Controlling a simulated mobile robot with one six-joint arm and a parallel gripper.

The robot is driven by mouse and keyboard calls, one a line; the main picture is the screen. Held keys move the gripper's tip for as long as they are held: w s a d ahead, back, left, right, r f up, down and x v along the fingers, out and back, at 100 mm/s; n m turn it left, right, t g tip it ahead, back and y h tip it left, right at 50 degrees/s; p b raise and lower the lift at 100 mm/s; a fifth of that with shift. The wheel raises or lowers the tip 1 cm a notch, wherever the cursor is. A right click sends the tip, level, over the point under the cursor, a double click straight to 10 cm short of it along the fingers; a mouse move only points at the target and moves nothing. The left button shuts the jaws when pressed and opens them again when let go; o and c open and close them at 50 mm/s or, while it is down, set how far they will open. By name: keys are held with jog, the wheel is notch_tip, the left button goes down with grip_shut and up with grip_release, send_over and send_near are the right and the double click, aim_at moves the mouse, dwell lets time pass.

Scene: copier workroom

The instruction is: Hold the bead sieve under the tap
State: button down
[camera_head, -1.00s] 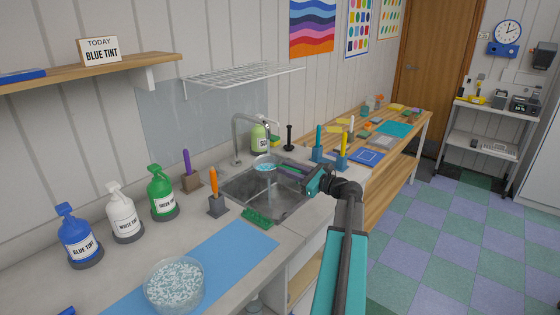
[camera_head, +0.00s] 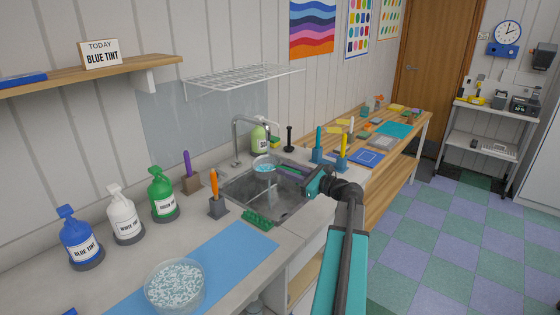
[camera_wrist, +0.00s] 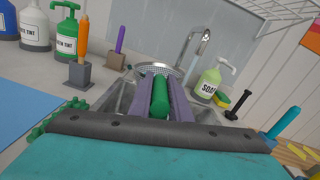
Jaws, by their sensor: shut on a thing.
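The bead sieve (camera_head: 265,162) is a round metal mesh bowl with pale blue beads in it, held over the sink (camera_head: 262,196). It also shows in the wrist view (camera_wrist: 151,70), where its green handle (camera_wrist: 160,96) lies between my jaws. My gripper (camera_head: 293,173) is shut on that handle. The chrome tap (camera_head: 237,140) arches over the back of the sink, and its spout end is close above the sieve in the head view. I cannot tell whether the spout is exactly over the bowl.
A soap bottle (camera_head: 259,136) with a sponge stands behind the sink. A black plunger-like tool (camera_head: 289,138) and tool holders stand to the right. A green scrubber (camera_head: 258,219), a blue mat (camera_head: 232,255), a bead tub (camera_head: 174,286) and tint bottles (camera_head: 125,215) lie to the left.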

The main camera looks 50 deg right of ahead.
jog(key=s+a+r+p, duration=0.2)
jog(key=a+r, duration=0.1)
jog(key=shift+s, duration=0.15)
dwell(0.4)
jog(key=shift+f, duration=0.1)
dwell(0.7)
